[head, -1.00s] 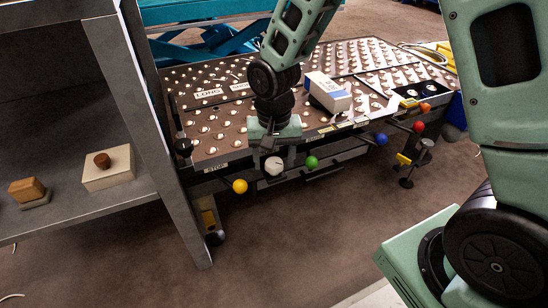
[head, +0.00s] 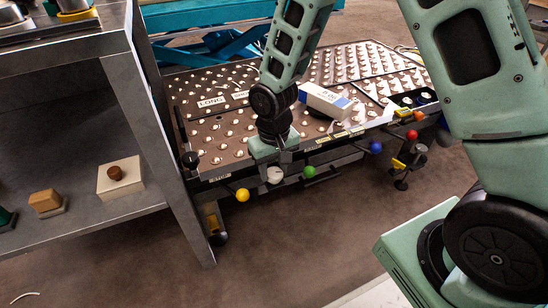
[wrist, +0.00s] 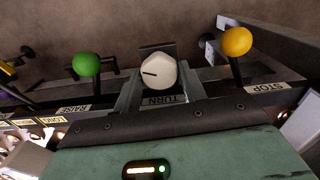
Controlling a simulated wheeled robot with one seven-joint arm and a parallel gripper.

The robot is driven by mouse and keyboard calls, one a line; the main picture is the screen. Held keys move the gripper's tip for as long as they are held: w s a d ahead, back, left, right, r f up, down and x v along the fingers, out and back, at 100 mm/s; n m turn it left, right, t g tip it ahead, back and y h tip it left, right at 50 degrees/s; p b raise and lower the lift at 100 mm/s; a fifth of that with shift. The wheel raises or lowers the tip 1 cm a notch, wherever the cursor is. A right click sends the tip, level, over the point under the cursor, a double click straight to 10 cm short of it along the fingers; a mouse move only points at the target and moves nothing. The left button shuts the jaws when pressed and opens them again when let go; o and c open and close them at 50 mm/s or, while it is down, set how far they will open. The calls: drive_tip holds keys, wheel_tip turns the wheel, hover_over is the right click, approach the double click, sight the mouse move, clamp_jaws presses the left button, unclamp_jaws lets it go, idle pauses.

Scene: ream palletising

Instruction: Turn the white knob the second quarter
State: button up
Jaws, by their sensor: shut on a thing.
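The white knob (wrist: 160,72) sits at the front edge of the ball table, above an upside-down TURN label (wrist: 165,100) in the wrist view. A dark line on its face points to the left there. My gripper (wrist: 159,82) is shut on the knob, with a grey finger on each side of it. In the head view the knob (head: 274,175) shows just below my gripper (head: 273,161), and its mark is too small to read.
A green ball lever (wrist: 86,64) and a yellow ball lever (wrist: 237,41) flank the knob. Red (head: 412,135) and blue (head: 376,147) balls are further right. A white-and-blue ream (head: 326,99) lies on the ball table (head: 215,135). A grey shelf (head: 95,205) stands at left.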

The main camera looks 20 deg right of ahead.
drive_tip(key=shift+r+n+p, duration=0.1)
drive_tip(key=shift+n+p, duration=2)
drive_tip(key=shift+n, duration=0.1)
drive_tip(key=shift+w, duration=0.1)
drive_tip(key=o, duration=1)
drive_tip(key=shift+c, duration=0.2)
